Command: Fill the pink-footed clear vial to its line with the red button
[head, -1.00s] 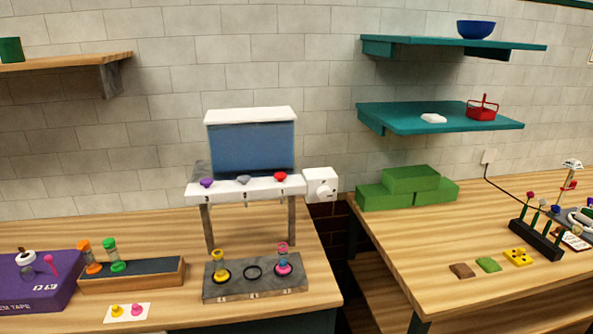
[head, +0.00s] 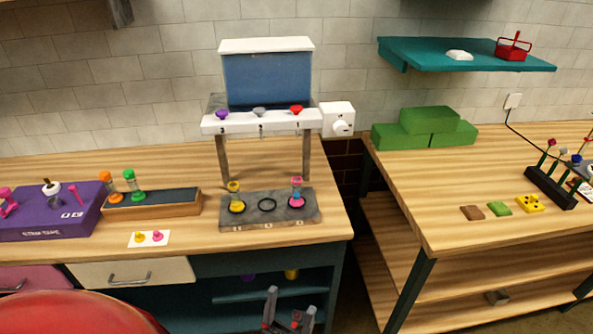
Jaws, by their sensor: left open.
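The clear vial with the pink foot (head: 297,192) stands upright at the right end of the grey stone tray (head: 267,221). It is below the red button (head: 296,110) on the white bar of the dispenser. The dispenser's blue tank (head: 268,80) sits above that bar. The vial's fill line and level are too small to tell. My left gripper (head: 289,308) is at the bottom edge of the head view, in front of the cabinet and lower than the worktop. It is open and empty, well apart from the vial. My right gripper is not in view.
A yellow-footed vial (head: 235,198) stands at the tray's left end; the middle ring (head: 267,205) is empty. Purple (head: 222,114) and grey (head: 260,112) buttons sit beside the red one. A wooden block (head: 152,203) holds orange and green vials. A red rounded surface (head: 70,315) is lower left.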

